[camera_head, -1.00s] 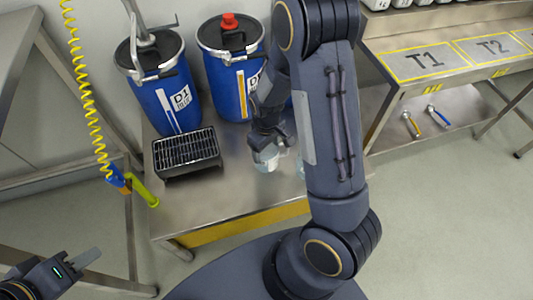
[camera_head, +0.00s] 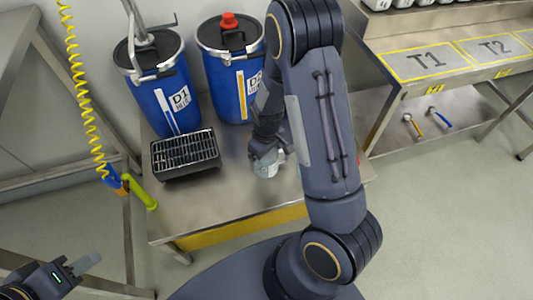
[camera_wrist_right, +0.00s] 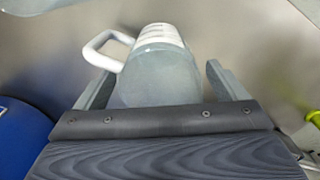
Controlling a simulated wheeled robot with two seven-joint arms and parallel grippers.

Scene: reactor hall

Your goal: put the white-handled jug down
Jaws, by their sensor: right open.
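The white-handled jug (camera_wrist_right: 163,68) is pale grey, with white bands and a white loop handle on its left in the right wrist view. In the head view the jug (camera_head: 268,166) is at the bare steel table top, to the right of the drain rack. My right gripper (camera_wrist_right: 158,78) is open, with one finger on each side of the jug; a narrow gap shows on the right. In the head view my right gripper (camera_head: 266,152) partly covers the jug. My left gripper (camera_head: 84,264) is low at the left, away from the table; its opening is unclear.
A black rack (camera_head: 186,155) stands left of the jug on the steel table (camera_head: 222,195). Two blue drums, one labelled D1 (camera_head: 158,85) and one with a red cap (camera_head: 232,65), stand behind. A yellow coiled hose (camera_head: 80,90) hangs at left. My right arm hides the table's right part.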

